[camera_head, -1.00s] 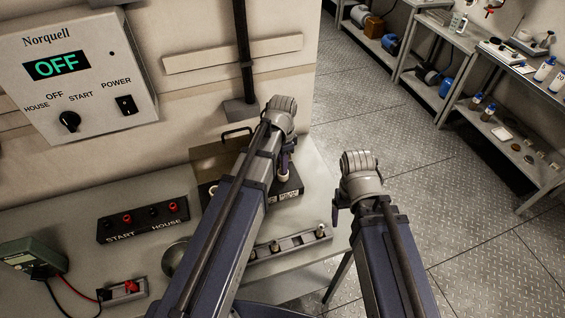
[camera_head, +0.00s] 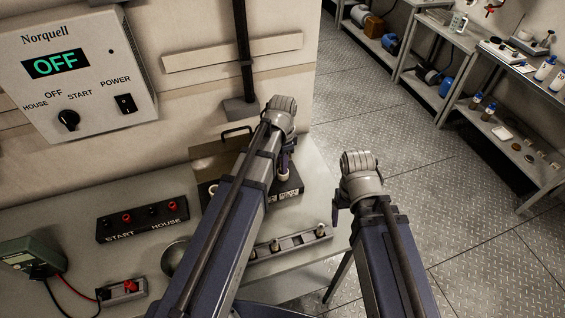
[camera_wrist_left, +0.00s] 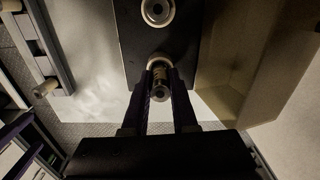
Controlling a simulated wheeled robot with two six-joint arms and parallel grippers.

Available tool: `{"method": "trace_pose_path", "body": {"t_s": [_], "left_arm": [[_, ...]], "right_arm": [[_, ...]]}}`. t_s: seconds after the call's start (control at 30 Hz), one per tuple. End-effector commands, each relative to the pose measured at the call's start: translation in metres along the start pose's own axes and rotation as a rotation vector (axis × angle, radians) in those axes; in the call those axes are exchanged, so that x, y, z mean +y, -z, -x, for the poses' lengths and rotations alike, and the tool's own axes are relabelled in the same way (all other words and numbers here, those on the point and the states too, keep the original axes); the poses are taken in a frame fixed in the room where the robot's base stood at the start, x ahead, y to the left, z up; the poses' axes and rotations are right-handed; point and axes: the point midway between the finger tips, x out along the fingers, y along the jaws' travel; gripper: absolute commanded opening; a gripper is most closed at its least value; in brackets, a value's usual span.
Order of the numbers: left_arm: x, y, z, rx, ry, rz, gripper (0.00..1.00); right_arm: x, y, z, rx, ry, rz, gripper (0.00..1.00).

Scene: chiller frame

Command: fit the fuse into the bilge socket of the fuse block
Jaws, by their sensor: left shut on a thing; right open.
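The fuse block (camera_head: 289,188) is a black box with a raised tan lid, on the bench beyond my left arm, which hides part of it. In the left wrist view its dark top (camera_wrist_left: 135,40) carries pale ring sockets. My left gripper (camera_wrist_left: 160,80) is shut on the fuse (camera_wrist_left: 160,77), a small cylinder with a metal end. The fuse lines up with the lower pale ring (camera_wrist_left: 160,58) in that view; I cannot tell how deep it sits. The bilge label is not readable. My right gripper (camera_head: 341,210) is open and empty, right of the bench edge.
A grey rack (camera_head: 290,243) with several fuse-like pieces lies in front of the block. A black START/HOUSE terminal strip (camera_head: 143,220), a metal bowl (camera_head: 174,257) and a green meter (camera_head: 32,258) are to the left. The control box (camera_head: 75,75) on the wall reads OFF.

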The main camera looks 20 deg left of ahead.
Motion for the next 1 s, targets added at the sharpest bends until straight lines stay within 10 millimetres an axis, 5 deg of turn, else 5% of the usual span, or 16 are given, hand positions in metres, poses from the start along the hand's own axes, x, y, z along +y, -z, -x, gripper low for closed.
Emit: {"method": "trace_pose_path", "body": {"t_s": [0.57,0.6,0.87,1.0], "left_arm": [[0.000,0.000,-0.015,0.000,0.000,0.000,0.00],[0.000,0.000,-0.014,0.000,0.000,0.000,0.29],[0.000,0.000,-0.014,0.000,-0.001,0.000,0.59],[0.000,0.000,-0.014,0.000,-0.001,0.000,0.61]], "right_arm": [[-0.001,0.001,-0.015,0.000,0.000,0.000,0.82],[-0.001,0.001,-0.014,0.000,0.000,0.000,0.82],[-0.001,0.001,-0.014,0.000,0.000,0.000,0.82],[-0.001,0.001,-0.014,0.000,0.000,0.000,0.82]]}}
